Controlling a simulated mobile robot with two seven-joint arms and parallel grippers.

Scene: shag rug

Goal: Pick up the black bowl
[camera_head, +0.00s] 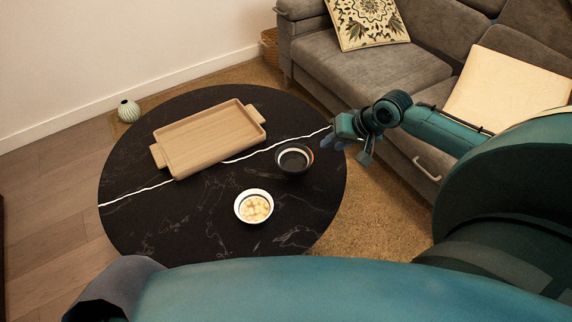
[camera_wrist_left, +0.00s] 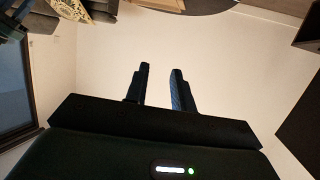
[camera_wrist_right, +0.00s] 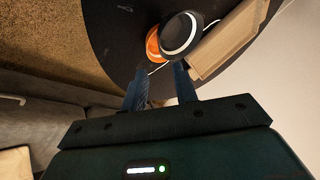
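The black bowl (camera_head: 294,158) stands on the round black table, right of its middle, with an orange patch at its right rim. In the right wrist view the black bowl (camera_wrist_right: 181,36) lies just beyond the fingertips, with an orange round shape beside it. My right gripper (camera_head: 334,142) is at the table's right edge, to the right of the bowl and apart from it. In the right wrist view its fingers (camera_wrist_right: 160,82) are spread and nothing is between them. My left gripper (camera_wrist_left: 160,80) shows only in its own wrist view, fingers apart and empty.
The black table (camera_head: 150,222) also carries a wooden tray (camera_head: 210,138) and a white bowl (camera_head: 254,206) with pale pieces in it. A grey sofa (camera_head: 372,75) stands behind at the right. A striped vase (camera_head: 129,111) is on the floor at left.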

